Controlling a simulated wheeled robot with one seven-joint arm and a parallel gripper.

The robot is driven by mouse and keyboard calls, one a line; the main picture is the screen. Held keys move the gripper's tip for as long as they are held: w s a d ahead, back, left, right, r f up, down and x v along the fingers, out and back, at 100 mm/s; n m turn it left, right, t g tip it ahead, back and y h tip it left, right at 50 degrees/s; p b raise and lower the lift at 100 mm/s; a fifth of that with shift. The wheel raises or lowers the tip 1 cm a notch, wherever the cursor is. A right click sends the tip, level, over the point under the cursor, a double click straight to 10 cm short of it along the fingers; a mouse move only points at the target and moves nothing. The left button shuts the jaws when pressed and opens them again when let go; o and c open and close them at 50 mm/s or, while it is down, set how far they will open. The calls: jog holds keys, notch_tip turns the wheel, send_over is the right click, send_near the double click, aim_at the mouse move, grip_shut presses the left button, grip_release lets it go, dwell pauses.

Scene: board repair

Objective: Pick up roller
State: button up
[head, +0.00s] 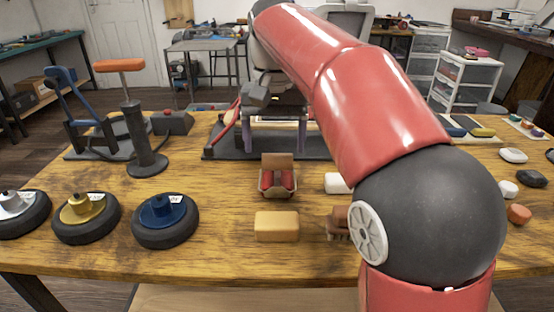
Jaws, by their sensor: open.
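I cannot tell for certain which thing is the roller. A black upright post with an orange crossbar (118,66) stands on a round dark foot at the left of the wooden table. Two red rounded pieces (289,180) lie in a small open brown box (277,160) near the table's middle. My gripper (275,138) appears beyond this box, pointing down with its fingers apart. It looks empty, over a dark flat base (222,148). My red arm hides much of the right side.
Three black wheels with white (20,228), gold (86,232) and blue (165,236) hubs lie at the front left. A tan block (277,226), a white block (337,183) and a brown brush (338,223) are near the middle. Several small blocks lie at the right.

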aim_at(277, 154)
jog(key=f, duration=0.4)
jog(key=f+b, duration=0.1)
jog(key=f, duration=0.1)
jog(key=shift+s+d+f, duration=0.15)
jog(key=shift+s+d, duration=0.1)
jog(key=shift+c, duration=0.3)
jog(key=c, duration=1.1)
notch_tip(277, 154, up, 10)
jog(key=shift+r+p, duration=0.1)
jog(key=shift+p, duration=0.7)
